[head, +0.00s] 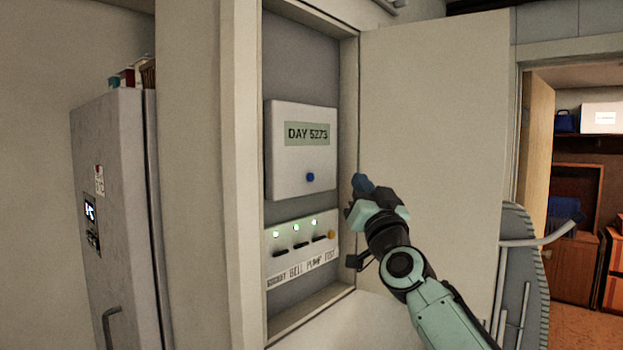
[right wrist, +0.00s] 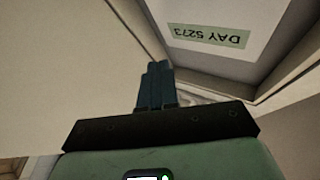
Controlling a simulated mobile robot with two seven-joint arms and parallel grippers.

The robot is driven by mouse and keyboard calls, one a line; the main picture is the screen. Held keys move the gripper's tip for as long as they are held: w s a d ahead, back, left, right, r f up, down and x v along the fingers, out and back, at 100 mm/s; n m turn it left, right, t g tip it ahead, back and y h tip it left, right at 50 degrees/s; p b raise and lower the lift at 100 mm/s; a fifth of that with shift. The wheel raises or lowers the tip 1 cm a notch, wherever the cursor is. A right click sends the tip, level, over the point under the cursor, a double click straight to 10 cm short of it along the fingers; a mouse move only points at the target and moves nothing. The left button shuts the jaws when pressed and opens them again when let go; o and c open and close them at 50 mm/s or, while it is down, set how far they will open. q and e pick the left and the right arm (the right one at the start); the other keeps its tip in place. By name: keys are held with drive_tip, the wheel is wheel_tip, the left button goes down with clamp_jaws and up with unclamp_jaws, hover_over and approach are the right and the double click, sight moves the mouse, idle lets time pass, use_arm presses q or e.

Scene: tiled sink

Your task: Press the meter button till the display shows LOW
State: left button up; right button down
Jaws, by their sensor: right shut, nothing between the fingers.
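The meter (head: 300,155) is a white box on the back of an open wall cabinet. Its display (head: 307,133) reads DAY 5273, and it also shows upside down in the right wrist view (right wrist: 208,36). The blue meter button (head: 310,177) is below the display. My right gripper (head: 361,183) is shut and empty, to the right of the button at about its height and apart from it in the picture. Its dark closed fingers show in the right wrist view (right wrist: 157,84). The button does not show there. My left gripper is not in view.
Below the meter is a switch panel (head: 301,248) with several green lights, dark switches and a yellow button. The cabinet frame (head: 348,130) and open door (head: 432,130) stand close to my right gripper. A grey fridge-like unit (head: 115,200) stands at left.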

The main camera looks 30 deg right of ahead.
sight(311, 178)
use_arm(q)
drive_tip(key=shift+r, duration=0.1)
use_arm(e)
drive_tip(key=shift+w, duration=0.1)
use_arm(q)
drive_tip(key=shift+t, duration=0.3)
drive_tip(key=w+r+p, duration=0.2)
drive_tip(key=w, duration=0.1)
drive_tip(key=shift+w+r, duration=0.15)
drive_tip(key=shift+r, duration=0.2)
use_arm(e)
drive_tip(key=w+a, duration=0.2)
drive_tip(key=w, duration=0.6)
drive_tip(key=shift+a, duration=0.2)
drive_tip(key=shift+w, duration=0.25)
idle(0.6)
drive_tip(key=shift+w+a, duration=0.1)
drive_tip(key=shift+w, duration=0.25)
